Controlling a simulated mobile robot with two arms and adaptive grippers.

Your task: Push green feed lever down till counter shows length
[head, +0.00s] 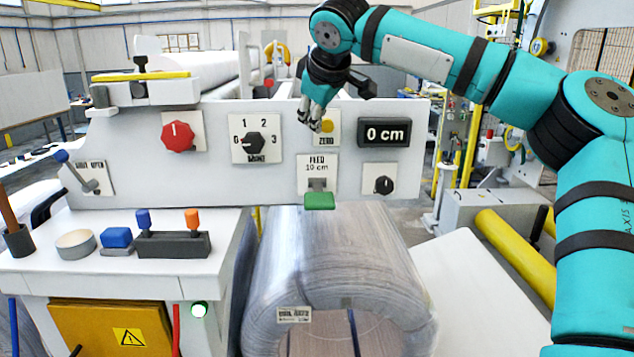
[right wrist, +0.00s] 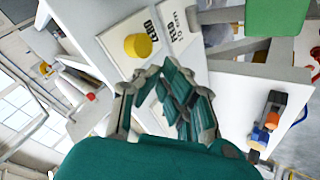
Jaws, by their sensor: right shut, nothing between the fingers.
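The green feed lever (head: 319,201) sticks out below the FEED 10 cm plate (head: 317,172) on the grey machine panel. It also shows at the top right of the right wrist view (right wrist: 278,17). The counter (head: 384,132) reads 0 cm. My right gripper (head: 312,122) is shut and empty, in front of the panel beside the yellow ZERO button (head: 327,126), above and slightly left of the lever. In the right wrist view the yellow button (right wrist: 138,46) is just past the fingertips; whether they touch it I cannot tell. My left gripper is not in view.
A red knob (head: 178,136), a numbered WRAPS selector (head: 254,144) and a small black knob (head: 384,185) are also on the panel. A wrapped coil (head: 335,255) lies below the lever. A side table (head: 150,274) at left holds a blue block and small levers.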

